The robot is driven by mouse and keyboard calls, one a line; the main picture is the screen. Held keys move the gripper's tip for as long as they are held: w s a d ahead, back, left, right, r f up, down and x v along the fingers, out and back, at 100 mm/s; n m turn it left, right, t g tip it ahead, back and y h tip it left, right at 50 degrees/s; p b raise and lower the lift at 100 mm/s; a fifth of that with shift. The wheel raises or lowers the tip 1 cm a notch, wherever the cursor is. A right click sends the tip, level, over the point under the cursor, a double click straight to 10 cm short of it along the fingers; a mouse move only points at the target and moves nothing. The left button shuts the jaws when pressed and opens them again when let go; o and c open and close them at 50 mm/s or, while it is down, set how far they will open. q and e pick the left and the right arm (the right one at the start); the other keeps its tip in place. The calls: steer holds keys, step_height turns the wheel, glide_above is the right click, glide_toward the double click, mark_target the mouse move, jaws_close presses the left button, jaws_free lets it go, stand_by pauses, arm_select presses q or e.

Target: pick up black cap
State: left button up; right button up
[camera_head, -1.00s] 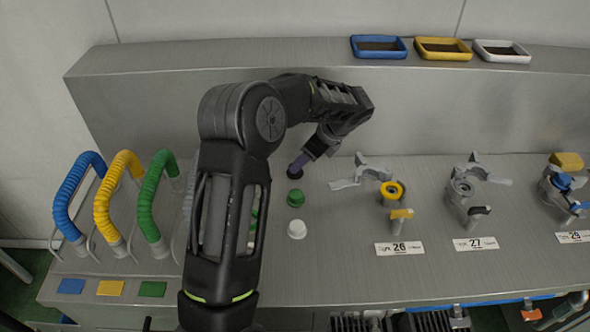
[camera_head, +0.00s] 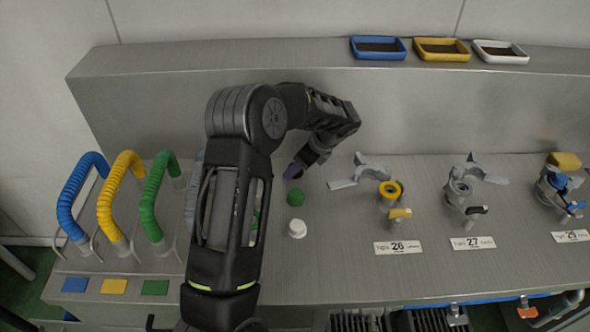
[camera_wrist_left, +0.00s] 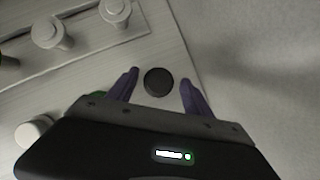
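The black cap (camera_wrist_left: 158,82) is a dark round disc on the grey metal bench. In the left wrist view it sits between the two purple fingers of my left gripper (camera_wrist_left: 159,78), with a gap on either side. The gripper is open and not closed on it. My right gripper is in neither view.
The green cap (camera_head: 295,197) and white cap (camera_head: 297,228) stand in a row in front of the gripper. Blue, yellow and green hoses (camera_head: 158,208) stand at left. Metal fittings (camera_head: 383,193) stand at right. Trays (camera_head: 442,57) lie on the back ledge.

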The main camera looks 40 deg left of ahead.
arm_select(q)
jaws_close()
stand_by(0.4)
steer(key=shift+r, duration=0.45)
step_height(320, 180, up, 9)
steer(key=b, duration=0.1)
steer(key=shift+b, duration=0.35)
stand_by(0.4)
